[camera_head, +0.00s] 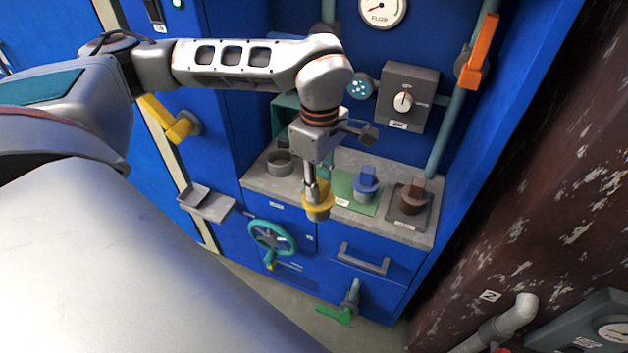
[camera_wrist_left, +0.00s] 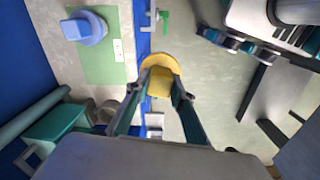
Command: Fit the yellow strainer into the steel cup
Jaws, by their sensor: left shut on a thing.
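The yellow strainer (camera_head: 318,208) is held below my left gripper (camera_head: 317,190), which is shut on it. The strainer hangs in the air by the front edge of the counter. In the left wrist view the yellow strainer (camera_wrist_left: 161,64) sits between the fingertips of the left gripper (camera_wrist_left: 160,82). The steel cup (camera_head: 281,164) stands on the counter's left part, left of and behind the held strainer, apart from it. Its inside is too small to make out. My right gripper is not in view.
On the grey counter (camera_head: 262,181), a blue strainer-like piece (camera_head: 365,184) stands on a green mat (camera_head: 340,186). A brown piece (camera_head: 412,198) stands on a dark mat to the right. A teal box (camera_head: 285,115) is behind the cup. A blue cabinet wall with a grey knob panel (camera_head: 408,95) rises behind.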

